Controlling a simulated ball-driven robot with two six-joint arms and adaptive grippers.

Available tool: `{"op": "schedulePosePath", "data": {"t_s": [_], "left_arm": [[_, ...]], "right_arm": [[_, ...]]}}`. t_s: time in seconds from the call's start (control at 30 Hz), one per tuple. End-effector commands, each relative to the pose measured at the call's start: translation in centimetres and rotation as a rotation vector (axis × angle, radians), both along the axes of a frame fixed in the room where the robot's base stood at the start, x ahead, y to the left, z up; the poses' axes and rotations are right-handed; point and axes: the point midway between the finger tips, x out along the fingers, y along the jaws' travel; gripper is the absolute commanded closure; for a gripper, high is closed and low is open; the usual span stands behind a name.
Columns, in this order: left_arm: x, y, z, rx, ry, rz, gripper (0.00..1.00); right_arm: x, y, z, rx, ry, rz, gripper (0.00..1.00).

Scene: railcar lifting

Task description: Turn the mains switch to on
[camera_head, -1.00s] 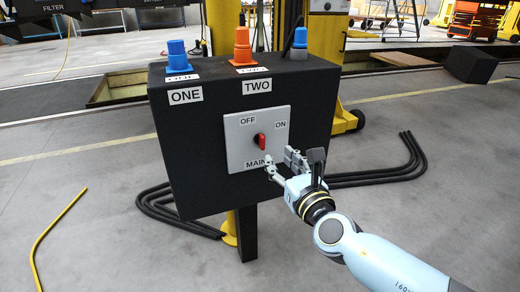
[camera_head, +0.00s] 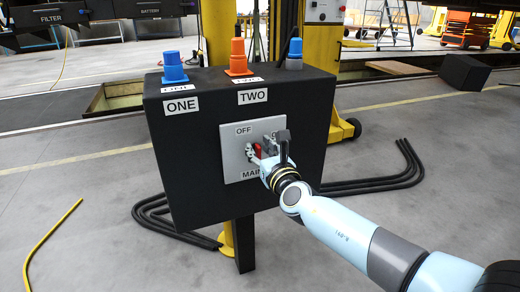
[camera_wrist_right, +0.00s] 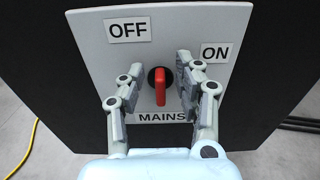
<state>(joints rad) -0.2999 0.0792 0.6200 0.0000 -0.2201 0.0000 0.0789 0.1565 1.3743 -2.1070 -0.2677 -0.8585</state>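The red mains switch (camera_wrist_right: 160,88) sits on a light grey plate (camera_wrist_right: 90,30) with OFF, ON and MAINS labels. Its handle stands close to upright in the right wrist view. In the head view the red switch (camera_head: 257,150) is partly hidden by my right gripper (camera_head: 262,152). My right gripper also shows in the wrist view (camera_wrist_right: 152,92), open, with one finger on each side of the red handle and gaps visible on both sides. The plate is on the front of a black box (camera_head: 190,150). My left gripper is not in view.
The box carries plugs labelled ONE (camera_head: 173,68) and TWO (camera_head: 238,58), and a third blue one (camera_head: 295,55). Black cables (camera_head: 385,180) lie on the floor around the post. A yellow hose (camera_head: 45,245) lies at the left.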

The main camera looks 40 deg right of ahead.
Motion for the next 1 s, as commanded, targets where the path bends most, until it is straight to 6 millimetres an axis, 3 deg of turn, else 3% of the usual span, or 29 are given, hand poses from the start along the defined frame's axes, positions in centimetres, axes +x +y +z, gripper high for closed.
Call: {"op": "schedulePosePath", "data": {"t_s": [0.07, 0.33, 0.77, 1.0], "left_arm": [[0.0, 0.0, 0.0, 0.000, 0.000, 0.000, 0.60], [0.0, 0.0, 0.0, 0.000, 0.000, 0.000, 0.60], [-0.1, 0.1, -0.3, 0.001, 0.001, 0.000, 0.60], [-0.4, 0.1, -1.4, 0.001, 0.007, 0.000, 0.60]], "right_arm": [[0.0, 0.0, 0.0, 0.000, 0.000, 0.000, 0.66], [0.0, 0.0, 0.0, 0.000, 0.000, 0.000, 1.00], [-0.1, -0.1, -0.1, 0.032, -0.008, 0.000, 1.00], [-0.1, -0.3, -0.3, 0.157, -0.038, 0.000, 1.00]]}}
